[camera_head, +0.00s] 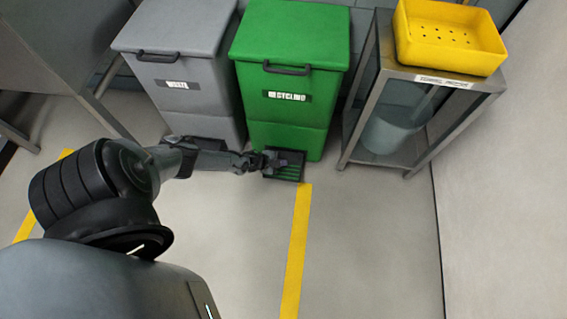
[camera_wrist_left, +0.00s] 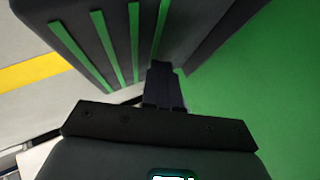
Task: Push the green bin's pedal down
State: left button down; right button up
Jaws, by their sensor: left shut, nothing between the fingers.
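The green bin (camera_head: 292,100) stands at the back centre with its lid shut. Its black pedal (camera_head: 290,168) with green strips juts out at the bottom front. My left gripper (camera_head: 272,160) is at the left part of the pedal, close to its upper face. In the left wrist view the shut fingers (camera_wrist_left: 162,82) overlap the ribbed pedal (camera_wrist_left: 95,45), with the bin's green front (camera_wrist_left: 260,85) to the right. I cannot tell whether the fingers touch the pedal or how far down it is. My right gripper is not in view.
A grey bin (camera_head: 180,70) stands left of the green one, its pedal partly behind my left arm. A metal stand (camera_head: 440,85) with a yellow tray (camera_head: 448,40) is at the right. Yellow tape (camera_head: 297,250) marks the clear floor in front.

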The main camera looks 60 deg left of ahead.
pick_arm(q)
jog(key=shift+f, duration=1.05)
dwell(0.5)
jog(key=shift+r, duration=0.15)
dwell(0.3)
jog(key=shift+s+r+p, duration=0.1)
jog(key=shift+r+p, duration=1.5)
jog(key=shift+p, duration=0.05)
jog(key=shift+r, duration=0.1)
notch_tip(320, 180, up, 5)
jog(key=p, duration=0.4)
jog(key=shift+p, duration=0.35)
